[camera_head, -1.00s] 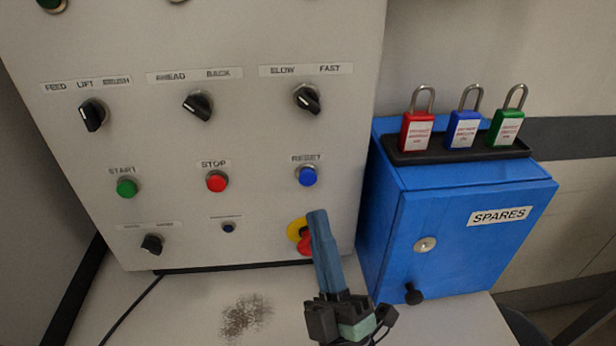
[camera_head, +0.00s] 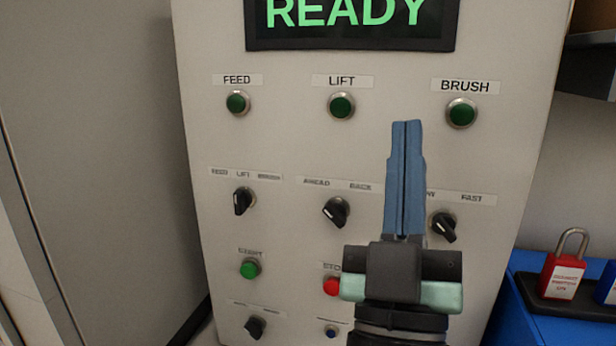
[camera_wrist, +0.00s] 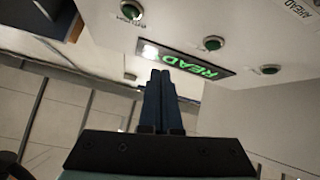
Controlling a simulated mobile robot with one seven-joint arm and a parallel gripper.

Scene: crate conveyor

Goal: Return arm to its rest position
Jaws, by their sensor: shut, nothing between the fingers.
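My gripper (camera_head: 407,124) is raised in front of the control panel (camera_head: 290,140) in the head view, its blue fingers pointing up and pressed together with nothing between them. The fingers also show shut in the wrist view (camera_wrist: 160,75). They hide part of the SLOW/FAST label, and the gripper body covers the lower right of the panel, including part of the STOP label. I cannot tell from the picture how far the fingers stand from the panel.
A screen (camera_head: 350,22) reads READY above the FEED (camera_head: 237,102), LIFT (camera_head: 341,105) and BRUSH (camera_head: 461,112) lamps. Black selector knobs and the red STOP button (camera_head: 331,286) sit lower. A blue box (camera_head: 510,320) with padlocks on a black tray stands at the right.

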